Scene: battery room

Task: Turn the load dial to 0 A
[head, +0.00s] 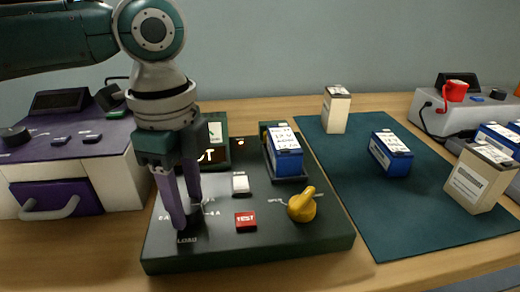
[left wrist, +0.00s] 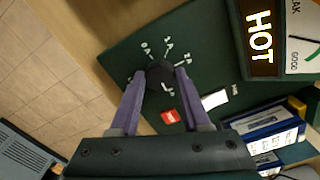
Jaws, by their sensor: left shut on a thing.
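I cannot tell which mark the dial points to. My right gripper is not in view.
The tester also has a red TEST button (head: 245,221), a white button (head: 240,184), a yellow knob (head: 302,205), a blue battery (head: 285,150) and a HOT sign (left wrist: 260,30). A purple-topped unit (head: 85,150) stands left. A teal mat (head: 390,215) with batteries lies right.

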